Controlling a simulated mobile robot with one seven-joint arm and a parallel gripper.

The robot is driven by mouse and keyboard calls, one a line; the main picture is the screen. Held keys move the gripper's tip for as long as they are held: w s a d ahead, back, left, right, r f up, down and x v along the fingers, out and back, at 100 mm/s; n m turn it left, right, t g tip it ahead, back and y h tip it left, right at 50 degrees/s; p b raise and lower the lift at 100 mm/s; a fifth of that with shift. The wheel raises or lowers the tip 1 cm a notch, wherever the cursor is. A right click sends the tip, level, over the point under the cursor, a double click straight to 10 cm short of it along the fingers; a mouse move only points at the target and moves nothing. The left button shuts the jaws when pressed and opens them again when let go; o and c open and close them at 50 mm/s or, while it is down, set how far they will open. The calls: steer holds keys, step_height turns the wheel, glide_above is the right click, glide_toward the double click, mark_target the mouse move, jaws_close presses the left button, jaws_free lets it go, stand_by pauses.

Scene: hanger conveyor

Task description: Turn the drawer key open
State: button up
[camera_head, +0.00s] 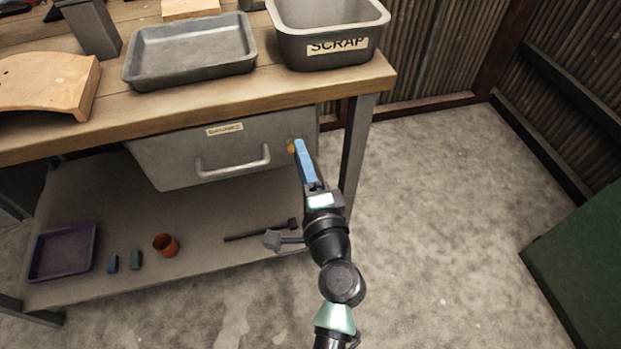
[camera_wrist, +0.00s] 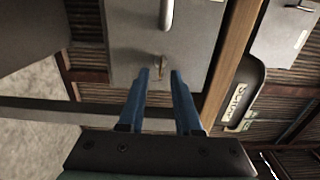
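The grey drawer (camera_head: 175,158) hangs closed under the bench top, with a label and a bar handle (camera_head: 236,168). The brass key (camera_head: 291,147) is at the right end of its front, partly hidden by my gripper (camera_head: 300,146) in the head view. In the wrist view the key (camera_wrist: 158,67) stands out of the drawer front (camera_wrist: 133,35), just past and between the tips of my gripper (camera_wrist: 160,73). The two blue fingers are apart, with a gap on either side of the key. I cannot tell whether a finger touches it.
A grey bin marked SCRAP (camera_head: 325,47) and a grey tray (camera_head: 190,70) stand on the bench top (camera_head: 110,122). A bench leg (camera_head: 357,150) is right of my gripper. The lower shelf holds a purple tray (camera_head: 62,253), an orange cup (camera_head: 165,245) and a hammer (camera_head: 262,231).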

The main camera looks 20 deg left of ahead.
steer(key=v, duration=1.2)
steer(key=shift+s+d, duration=0.15)
